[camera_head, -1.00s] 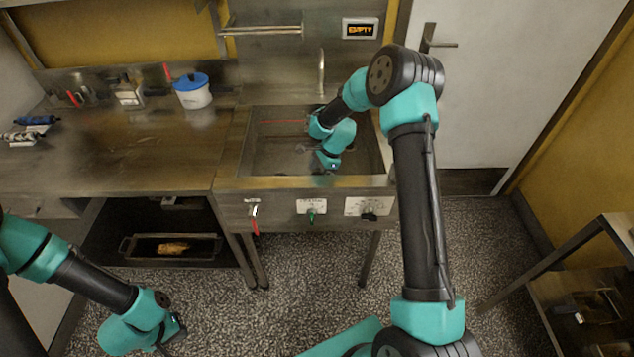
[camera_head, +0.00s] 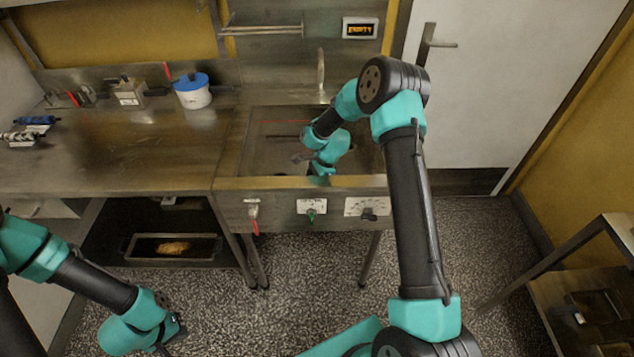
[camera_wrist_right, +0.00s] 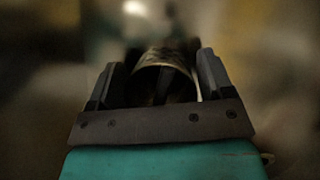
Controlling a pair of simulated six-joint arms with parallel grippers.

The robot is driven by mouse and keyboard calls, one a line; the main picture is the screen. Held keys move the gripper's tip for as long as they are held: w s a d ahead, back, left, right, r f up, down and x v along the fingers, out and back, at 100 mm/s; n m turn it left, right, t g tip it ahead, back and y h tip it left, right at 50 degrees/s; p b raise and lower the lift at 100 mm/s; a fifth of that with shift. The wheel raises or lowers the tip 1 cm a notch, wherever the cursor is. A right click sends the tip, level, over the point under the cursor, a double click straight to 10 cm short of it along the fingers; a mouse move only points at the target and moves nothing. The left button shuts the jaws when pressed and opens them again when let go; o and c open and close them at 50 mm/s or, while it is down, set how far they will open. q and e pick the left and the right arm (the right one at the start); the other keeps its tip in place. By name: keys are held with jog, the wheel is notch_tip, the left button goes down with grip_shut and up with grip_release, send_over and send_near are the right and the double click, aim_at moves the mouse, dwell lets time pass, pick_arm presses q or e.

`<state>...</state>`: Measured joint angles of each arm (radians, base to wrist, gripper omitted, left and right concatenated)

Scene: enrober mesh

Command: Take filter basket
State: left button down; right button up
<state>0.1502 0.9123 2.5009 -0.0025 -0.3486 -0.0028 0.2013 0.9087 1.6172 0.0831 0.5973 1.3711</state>
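My right gripper (camera_head: 301,158) is low inside the steel sink basin (camera_head: 355,184), partly hidden by its own wrist. In the right wrist view my right gripper (camera_wrist_right: 160,72) has its two fingers apart, with a dark, round, hollow metal thing (camera_wrist_right: 163,58) between them. It may be the filter basket, but the blur leaves this unsure. The fingers lie close along both its sides; whether they grip it is not clear. My left gripper (camera_head: 178,330) hangs over the floor at the lower left, away from the sink; its fingers are too small to read.
A worktop (camera_head: 120,150) left of the sink holds a white pot with a blue lid (camera_head: 193,91). A tap (camera_head: 320,70) stands behind the basin. A tray (camera_head: 172,256) sits on the low shelf. A display (camera_head: 359,28) reads EMPTY. Speckled floor is free in front.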

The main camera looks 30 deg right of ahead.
jog(key=c, duration=0.7)
notch_tip(320, 180, up, 10)
dwell(0.4)
dwell(0.4)
